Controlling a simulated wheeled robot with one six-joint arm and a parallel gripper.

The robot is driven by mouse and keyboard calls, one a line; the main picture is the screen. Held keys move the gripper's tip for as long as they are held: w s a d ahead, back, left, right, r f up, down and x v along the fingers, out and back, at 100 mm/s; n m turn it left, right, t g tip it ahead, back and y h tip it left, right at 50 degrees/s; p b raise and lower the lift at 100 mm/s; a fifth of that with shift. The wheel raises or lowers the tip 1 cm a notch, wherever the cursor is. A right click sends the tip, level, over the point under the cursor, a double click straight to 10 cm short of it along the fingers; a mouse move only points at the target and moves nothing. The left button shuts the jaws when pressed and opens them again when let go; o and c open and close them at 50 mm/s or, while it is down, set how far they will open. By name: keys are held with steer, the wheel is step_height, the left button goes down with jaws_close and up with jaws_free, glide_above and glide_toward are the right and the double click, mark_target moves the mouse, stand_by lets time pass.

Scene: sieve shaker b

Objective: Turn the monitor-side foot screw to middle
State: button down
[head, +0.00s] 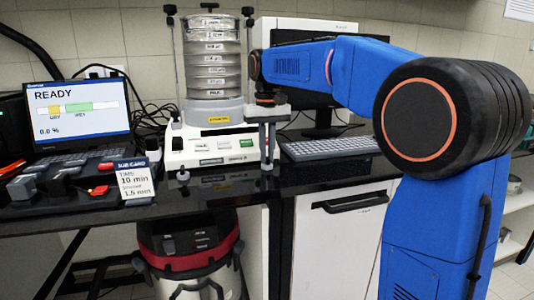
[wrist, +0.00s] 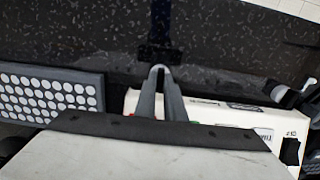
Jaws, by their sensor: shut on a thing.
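The sieve shaker has a white base (head: 215,146) with a stack of clear sieves (head: 213,60) on top, standing on the black counter. My gripper (head: 268,164) points down at the base's front right corner, on the side of the black monitor (head: 318,105). In the wrist view its two grey fingers (wrist: 159,70) are close together. They are shut on the monitor-side foot screw, which the fingers mostly hide; I cannot tell its turn position. The other front foot screw (head: 183,177) stands free at the left corner. The shaker base also shows in the wrist view (wrist: 230,115).
A keyboard (head: 330,147) lies right of my gripper. A white card (head: 135,183) stands near dark fixtures. The counter's front edge is close to my gripper.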

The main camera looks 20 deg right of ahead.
stand_by(0.4)
steer(key=c, duration=2.1)
jaws_free()
step_height(320, 180, up, 18)
steer(key=shift+f, duration=0.25)
steer(key=s+d+f+t, duration=0.1)
steer(key=s+d+f, duration=0.1)
steer(key=s+f, duration=0.9)
steer(key=s+d+f+t, duration=0.2)
steer(key=s+d+f, duration=0.1)
steer(key=s+f, duration=0.9)
steer(key=s+d+f+t, duration=0.1)
steer(key=s+d+f, duration=0.1)
steer(key=s+f, duration=0.9)
steer(key=shift+s+d+f+t, duration=0.1)
steer(key=shift+s+f+t, duration=0.1)
steer(key=shift+f, duration=0.5)
steer(key=shift+s+d+f+t, duration=0.1)
steer(key=shift+f+t, duration=0.1)
steer(key=shift+f, duration=0.5)
